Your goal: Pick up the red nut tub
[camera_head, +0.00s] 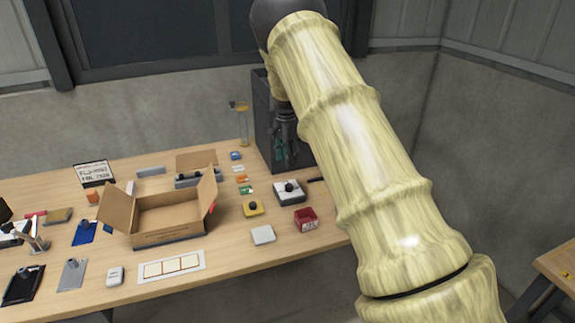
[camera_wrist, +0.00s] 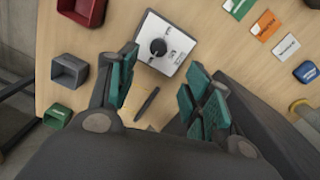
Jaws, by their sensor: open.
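The red nut tub (camera_head: 306,221) is a small open-topped box on the right part of the wooden table, near its front edge. In the wrist view the red tub (camera_wrist: 88,12) is at the top left, cut off by the frame edge. My gripper (camera_head: 284,152) is above the table's right end, in front of the dark box, behind and above the tub. In the wrist view my gripper (camera_wrist: 163,88) has its teal-padded fingers apart with nothing held between them. The tub lies outside the fingers, apart from them.
A white box with a black knob (camera_wrist: 165,45) sits beside the tub. A grey tub (camera_wrist: 69,72) and a green tub (camera_wrist: 57,115) stand near the table edge. A black pen-like object (camera_wrist: 147,103) lies below the fingers. An open cardboard box (camera_head: 170,237) stands left; a tall dark box (camera_head: 262,125) stands behind.

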